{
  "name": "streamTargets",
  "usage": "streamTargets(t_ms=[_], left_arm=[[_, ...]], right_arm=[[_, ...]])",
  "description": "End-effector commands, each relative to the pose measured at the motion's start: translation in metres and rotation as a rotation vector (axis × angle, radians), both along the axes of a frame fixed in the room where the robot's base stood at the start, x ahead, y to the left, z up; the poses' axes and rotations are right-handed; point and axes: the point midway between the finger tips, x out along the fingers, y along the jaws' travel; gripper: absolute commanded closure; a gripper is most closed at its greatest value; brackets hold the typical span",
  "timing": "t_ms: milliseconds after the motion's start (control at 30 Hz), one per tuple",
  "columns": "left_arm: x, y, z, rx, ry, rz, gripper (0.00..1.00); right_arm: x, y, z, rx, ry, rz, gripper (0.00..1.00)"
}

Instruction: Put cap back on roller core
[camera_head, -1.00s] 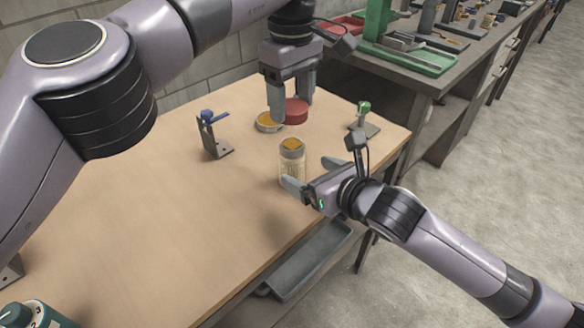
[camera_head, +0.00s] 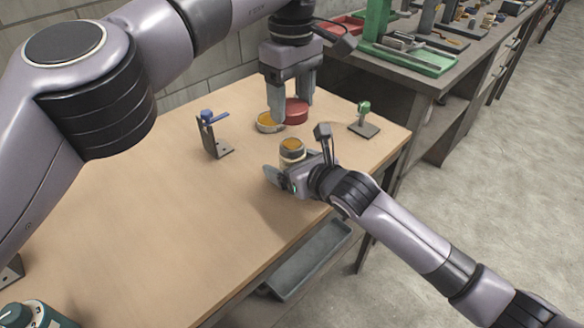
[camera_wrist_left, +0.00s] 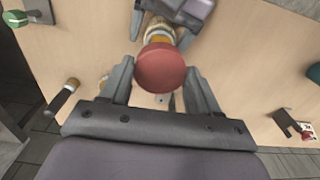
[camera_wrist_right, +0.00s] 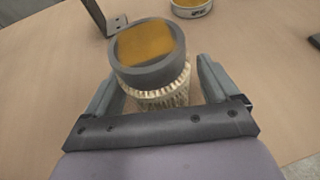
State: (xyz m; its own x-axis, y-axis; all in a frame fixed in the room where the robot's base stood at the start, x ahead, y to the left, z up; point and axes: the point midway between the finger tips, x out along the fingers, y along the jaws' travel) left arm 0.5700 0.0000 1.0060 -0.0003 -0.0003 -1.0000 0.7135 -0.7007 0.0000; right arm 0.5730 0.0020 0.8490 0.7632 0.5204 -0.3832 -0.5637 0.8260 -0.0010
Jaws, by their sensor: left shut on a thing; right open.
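The roller core (camera_head: 292,152) stands upright on the table, a mesh cylinder with a grey collar and a yellow-orange top. In the right wrist view the core (camera_wrist_right: 160,82) is between the fingers of my right gripper (camera_wrist_right: 155,85), which is open around it. In the head view my right gripper (camera_head: 287,178) hides the core's lower part. My left gripper (camera_head: 292,112) is shut on the red round cap (camera_head: 296,110), beyond the core. In the left wrist view the cap (camera_wrist_left: 160,67) sits between the fingertips and partly covers the core (camera_wrist_left: 158,30).
A shallow round tin (camera_head: 268,122) with yellow contents is beside my left gripper. A metal bracket with a blue handle (camera_head: 213,135) stands left; a green-topped stand (camera_head: 364,120) is at right. A grey tray (camera_head: 308,262) hangs below the table edge.

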Motion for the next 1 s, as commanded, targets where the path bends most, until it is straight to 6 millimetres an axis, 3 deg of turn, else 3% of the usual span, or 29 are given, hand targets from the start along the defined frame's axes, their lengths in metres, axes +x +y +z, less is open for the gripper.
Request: streamTargets(t_ms=[67,100,333,467,733,1000], left_arm=[[0.000,0.000,0.000,0.000,0.000,0.000,0.66],[0.000,0.000,0.000,0.000,0.000,0.000,0.66],[0.000,0.000,0.000,0.000,0.000,0.000,0.66],[0.000,0.000,-0.007,0.000,0.001,-0.001,0.66],[0.000,0.001,-0.045,0.001,0.001,0.000,0.66],[0.000,0.000,-0.050,0.001,-0.001,0.001,0.66]], right_arm=[[0.000,0.000,0.000,0.000,0.000,0.000,0.12],[0.000,0.000,0.000,0.000,0.000,0.000,0.18],[0.000,0.000,0.000,0.000,0.000,0.000,0.92],[0.000,0.000,0.000,0.000,0.000,0.001,0.92],[0.000,0.000,0.000,0.001,0.001,0.001,0.92],[0.000,0.000,0.000,0.001,0.001,0.000,0.92]])
